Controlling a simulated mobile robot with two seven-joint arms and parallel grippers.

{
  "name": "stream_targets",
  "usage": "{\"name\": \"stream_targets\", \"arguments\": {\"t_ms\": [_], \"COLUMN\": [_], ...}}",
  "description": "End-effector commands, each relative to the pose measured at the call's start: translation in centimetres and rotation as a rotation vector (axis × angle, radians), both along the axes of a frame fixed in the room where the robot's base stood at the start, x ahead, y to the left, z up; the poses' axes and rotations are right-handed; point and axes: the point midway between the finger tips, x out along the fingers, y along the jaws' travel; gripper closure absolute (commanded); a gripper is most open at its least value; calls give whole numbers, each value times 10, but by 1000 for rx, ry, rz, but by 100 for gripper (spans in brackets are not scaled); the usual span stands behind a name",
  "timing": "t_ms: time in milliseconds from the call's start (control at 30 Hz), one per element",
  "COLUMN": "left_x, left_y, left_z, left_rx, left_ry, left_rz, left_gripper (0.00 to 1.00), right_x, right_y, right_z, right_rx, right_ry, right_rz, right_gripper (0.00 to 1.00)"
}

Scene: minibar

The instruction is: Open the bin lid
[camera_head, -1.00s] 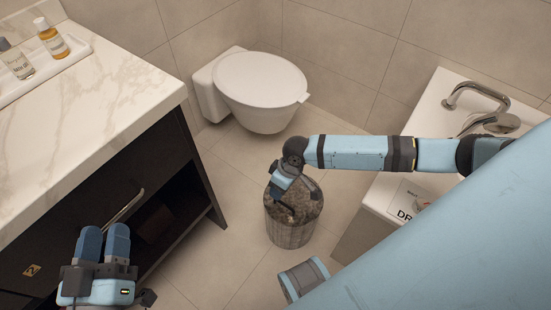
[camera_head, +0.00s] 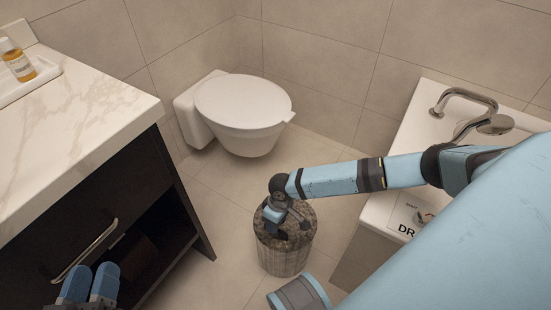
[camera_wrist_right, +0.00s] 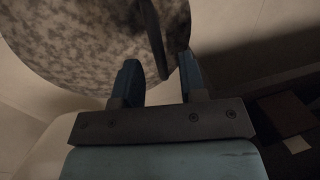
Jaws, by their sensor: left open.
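The bin (camera_head: 284,260) is a round, mottled container on the floor, and its marbled brown lid (camera_head: 300,225) is on it. My right gripper (camera_head: 276,218) is at the lid's top, pointing down, and hides part of it. In the right wrist view the lid (camera_wrist_right: 75,45) fills the upper left. A dark, narrow handle (camera_wrist_right: 153,35) shows between the two parted fingers of my right gripper (camera_wrist_right: 159,66). I cannot tell whether a finger touches it. My left gripper (camera_head: 90,275) is open and empty at the lower left, in front of the cabinet.
A dark cabinet with a marble top (camera_head: 75,130) and metal drawer handle (camera_head: 85,250) stands at left. The toilet (camera_head: 243,105) is behind the bin. A white tub edge with a tap (camera_head: 465,100) and a printed card (camera_head: 407,215) is at right. Floor between cabinet and bin is clear.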

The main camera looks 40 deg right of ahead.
Motion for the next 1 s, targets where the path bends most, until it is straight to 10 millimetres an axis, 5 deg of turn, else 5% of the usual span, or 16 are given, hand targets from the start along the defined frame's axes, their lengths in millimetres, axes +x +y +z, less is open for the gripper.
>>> {"name": "stream_targets", "arguments": {"t_ms": [400,600,1000], "left_x": [0,0,0], "left_y": [-1,-1,0], "left_z": [-6,-6,1], "left_rx": [10,10,7], "left_ry": [19,19,7], "left_rz": [-8,-7,-3], "left_gripper": [57,57,57], "right_x": [-1,-1,0], "right_y": [2,2,-1], "right_z": [-9,-9,-1], "right_rx": [0,0,33], "right_ry": [-1,-1,13], "right_rz": [1,1,-2], "right_gripper": [62,100,100]}}
